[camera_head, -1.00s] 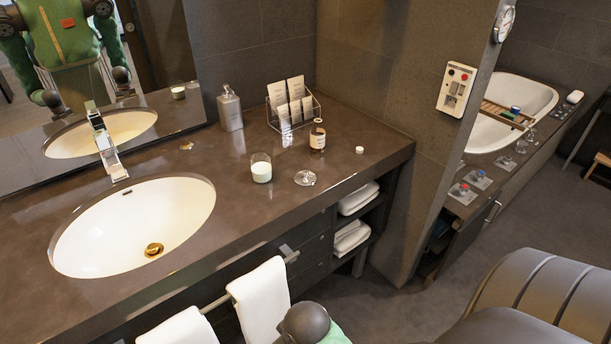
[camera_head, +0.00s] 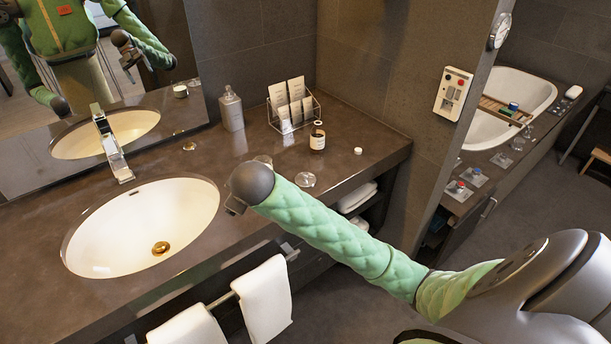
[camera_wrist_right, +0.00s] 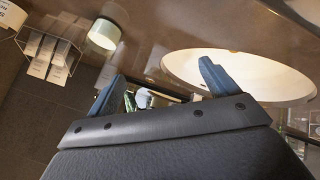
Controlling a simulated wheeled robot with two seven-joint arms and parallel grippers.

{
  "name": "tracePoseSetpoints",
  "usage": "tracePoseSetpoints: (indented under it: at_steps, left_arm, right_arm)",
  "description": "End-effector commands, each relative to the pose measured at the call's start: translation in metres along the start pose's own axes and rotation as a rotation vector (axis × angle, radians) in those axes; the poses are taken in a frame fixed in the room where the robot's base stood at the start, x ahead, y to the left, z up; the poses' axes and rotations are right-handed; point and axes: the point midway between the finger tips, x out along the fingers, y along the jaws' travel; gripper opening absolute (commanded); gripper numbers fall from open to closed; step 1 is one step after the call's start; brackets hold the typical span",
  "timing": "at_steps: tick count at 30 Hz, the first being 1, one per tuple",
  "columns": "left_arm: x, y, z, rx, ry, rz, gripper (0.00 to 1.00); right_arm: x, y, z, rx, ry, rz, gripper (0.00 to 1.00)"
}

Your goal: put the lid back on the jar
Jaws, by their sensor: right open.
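The jar (camera_head: 263,159) is clear glass with pale contents. It stands on the vanity counter, mostly hidden behind my right wrist in the head view. In the right wrist view the jar (camera_wrist_right: 106,30) shows at the top, beyond the fingers and apart from them. A round, shiny lid (camera_head: 305,180) lies on the counter to the right of the jar, just beyond my forearm. My right gripper (camera_head: 236,206) is over the counter between basin and jar, mostly hidden by its wrist. In the right wrist view its blue fingers (camera_wrist_right: 160,84) are spread and empty. My left gripper is out of view.
The basin (camera_head: 140,228) and faucet (camera_head: 110,145) are at the left. A brown bottle (camera_head: 317,138), a small white cap (camera_head: 358,150), a wire card rack (camera_head: 293,106) and a soap dispenser (camera_head: 231,108) stand behind. Towels (camera_head: 264,298) hang on the front rail.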

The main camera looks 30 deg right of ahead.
Motion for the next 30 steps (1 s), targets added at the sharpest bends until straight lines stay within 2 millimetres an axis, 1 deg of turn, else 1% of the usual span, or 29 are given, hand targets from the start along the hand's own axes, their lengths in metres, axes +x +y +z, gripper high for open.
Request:
tracePoseSetpoints:
  at_steps: [1, 3, 5, 9, 11, 13, 16, 17, 18, 20, 21, 22, 23, 24, 27, 30]
  left_arm:
    - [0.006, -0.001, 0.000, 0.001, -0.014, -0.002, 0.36]
    - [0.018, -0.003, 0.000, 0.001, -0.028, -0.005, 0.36]
    - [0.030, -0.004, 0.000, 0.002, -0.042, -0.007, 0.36]
    - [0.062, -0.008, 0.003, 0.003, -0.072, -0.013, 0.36]
    - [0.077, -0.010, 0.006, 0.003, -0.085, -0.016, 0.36]
    - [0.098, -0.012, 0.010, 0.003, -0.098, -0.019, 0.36]
    - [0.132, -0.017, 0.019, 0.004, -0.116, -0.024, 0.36]
    - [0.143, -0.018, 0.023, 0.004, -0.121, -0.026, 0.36]
    - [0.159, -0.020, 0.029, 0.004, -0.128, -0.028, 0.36]
    - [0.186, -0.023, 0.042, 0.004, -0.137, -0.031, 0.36]
    - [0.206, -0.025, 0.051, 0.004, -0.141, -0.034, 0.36]
    - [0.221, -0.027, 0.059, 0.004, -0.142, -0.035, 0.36]
    - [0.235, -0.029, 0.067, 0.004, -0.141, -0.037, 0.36]
    - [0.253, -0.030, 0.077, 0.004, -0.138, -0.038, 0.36]
    - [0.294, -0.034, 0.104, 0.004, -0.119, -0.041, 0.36]
    - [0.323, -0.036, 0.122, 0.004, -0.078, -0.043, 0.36]
  right_arm:
    - [-0.003, 0.018, -0.014, -0.025, 0.001, 0.019, 0.86]
    - [-0.003, 0.035, -0.026, -0.054, -0.004, 0.033, 0.86]
    - [-0.003, 0.051, -0.036, -0.078, -0.013, 0.043, 0.86]
    - [-0.001, 0.090, -0.053, -0.125, -0.051, 0.061, 0.86]
    - [0.001, 0.108, -0.058, -0.140, -0.075, 0.065, 0.86]
    - [0.004, 0.131, -0.059, -0.153, -0.112, 0.066, 0.86]
    - [0.011, 0.164, -0.056, -0.156, -0.181, 0.056, 0.86]
    - [0.013, 0.174, -0.052, -0.155, -0.205, 0.049, 0.86]
    - [0.017, 0.189, -0.046, -0.149, -0.242, 0.039, 0.86]
    - [0.025, 0.209, -0.032, -0.129, -0.307, 0.014, 0.86]
    - [0.031, 0.221, -0.019, -0.110, -0.356, -0.011, 0.86]
    - [0.035, 0.229, -0.009, -0.093, -0.392, -0.031, 0.86]
    - [0.041, 0.233, 0.002, -0.074, -0.428, -0.055, 0.86]
    - [0.047, 0.239, 0.017, -0.046, -0.475, -0.088, 0.86]
    - [0.062, 0.241, 0.054, 0.035, -0.584, -0.184, 0.86]
    - [0.071, 0.233, 0.079, 0.116, -0.666, -0.276, 0.86]
